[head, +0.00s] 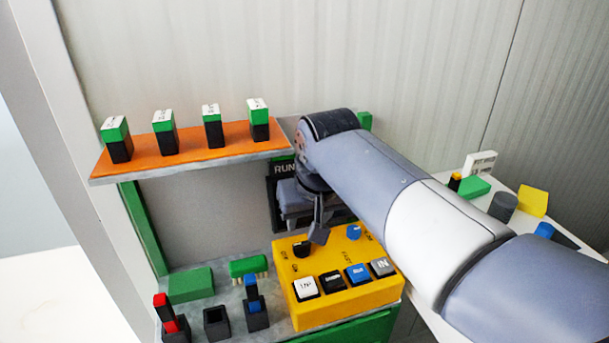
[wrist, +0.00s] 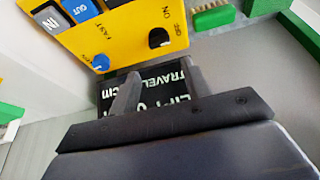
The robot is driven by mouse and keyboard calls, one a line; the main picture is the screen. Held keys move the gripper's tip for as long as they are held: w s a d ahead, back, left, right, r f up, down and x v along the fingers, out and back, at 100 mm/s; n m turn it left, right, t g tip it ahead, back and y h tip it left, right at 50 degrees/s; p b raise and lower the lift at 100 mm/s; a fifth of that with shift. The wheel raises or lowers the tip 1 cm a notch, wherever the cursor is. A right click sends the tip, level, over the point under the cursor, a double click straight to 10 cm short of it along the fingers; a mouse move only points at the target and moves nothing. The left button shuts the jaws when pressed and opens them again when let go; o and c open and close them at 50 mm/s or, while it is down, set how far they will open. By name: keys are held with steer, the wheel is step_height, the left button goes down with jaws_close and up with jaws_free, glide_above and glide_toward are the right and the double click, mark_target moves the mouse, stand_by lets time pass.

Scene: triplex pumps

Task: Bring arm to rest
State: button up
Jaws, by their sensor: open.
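My arm (head: 400,190) reaches in from the right in the head view, and its wrist bends down in front of the panel. My gripper (head: 305,222) hangs above and behind the yellow control box (head: 318,262), near its black knob (head: 302,248). In the wrist view my gripper (wrist: 162,78) shows two grey fingers spread apart with nothing held between them. A black display (wrist: 155,95) with white "LIFT" and "TRAVEL" lettering lies beyond the fingers. The arm hides part of this display in the head view. I cannot tell whether a fingertip touches the box.
An orange shelf (head: 190,148) holds several green-and-black blocks. Black holders (head: 216,322) with red and blue pieces and a green brush (head: 248,267) stand left of the box. A white table (head: 455,205) with loose items lies at the right. Open space shows above the arm.

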mark_target(301, 243)
steer(key=x, duration=1)
steer(key=shift+f+b, duration=0.15)
steer(key=shift+b, duration=0.2)
steer(key=shift+w+f, duration=0.1)
steer(key=shift+n, duration=0.3)
